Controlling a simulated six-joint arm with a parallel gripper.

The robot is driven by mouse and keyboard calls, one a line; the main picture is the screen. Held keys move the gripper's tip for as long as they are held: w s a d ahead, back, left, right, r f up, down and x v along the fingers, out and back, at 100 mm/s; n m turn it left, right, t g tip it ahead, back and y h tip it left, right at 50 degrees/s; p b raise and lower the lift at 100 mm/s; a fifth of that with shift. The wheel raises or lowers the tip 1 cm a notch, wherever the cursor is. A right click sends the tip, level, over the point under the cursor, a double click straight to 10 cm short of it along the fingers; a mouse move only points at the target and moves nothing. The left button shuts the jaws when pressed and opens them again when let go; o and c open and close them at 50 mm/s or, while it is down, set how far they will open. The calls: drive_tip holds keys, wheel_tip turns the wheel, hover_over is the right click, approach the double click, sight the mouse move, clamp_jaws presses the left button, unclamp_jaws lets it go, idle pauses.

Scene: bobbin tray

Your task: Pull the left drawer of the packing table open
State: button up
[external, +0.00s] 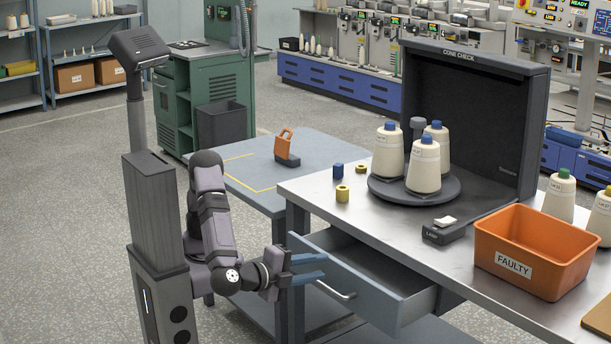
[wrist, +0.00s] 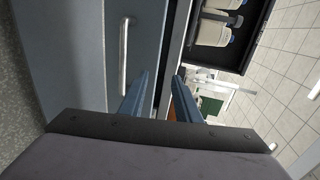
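The left drawer (external: 357,281) of the packing table (external: 322,198) stands partly open, with its dark inside showing in the external view. Its grey front carries a silver bar handle (external: 338,292). The handle also shows in the wrist view (wrist: 124,54), left of the fingers. My gripper (external: 325,267) has two blue fingers at the drawer front, to the left of and above the handle. In the wrist view my gripper (wrist: 164,75) has its fingers apart, with the handle outside the gap. I cannot tell whether a finger touches the drawer.
On the tabletop are cones of yarn on a dark turntable (external: 388,192), a dark cone-check hood (external: 470,118), an orange faulty bin (external: 548,236) and small spools. A lower grey-blue table (external: 240,160) with an orange-handled tool (external: 287,148) stands behind my arm. Open floor lies left.

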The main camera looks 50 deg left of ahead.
drive_tip(key=w+a+r+n+y+p, duration=0.3)
drive_tip(key=w+a+r+y+p, duration=0.1)
drive_tip(key=w+r+p, duration=0.85)
drive_tip(key=w+a+r+n+g+y+p, duration=0.2)
drive_tip(key=a+r+p, duration=0.2)
drive_tip(key=r+p, duration=0.1)
drive_tip(key=m+g+h+p, duration=0.4)
drive_tip(key=g+h+p, duration=0.15)
drive_tip(key=g, duration=0.55)
approach(327, 285)
drive_tip(key=shift+w+a+f+m+h, duration=0.15)
drive_tip(key=shift+w+a+m+h, duration=0.1)
drive_tip(key=shift+m, duration=0.25)
drive_tip(key=shift+x, duration=3.65)
drive_tip(key=shift+s, duration=0.2)
drive_tip(key=shift+c, duration=0.6)
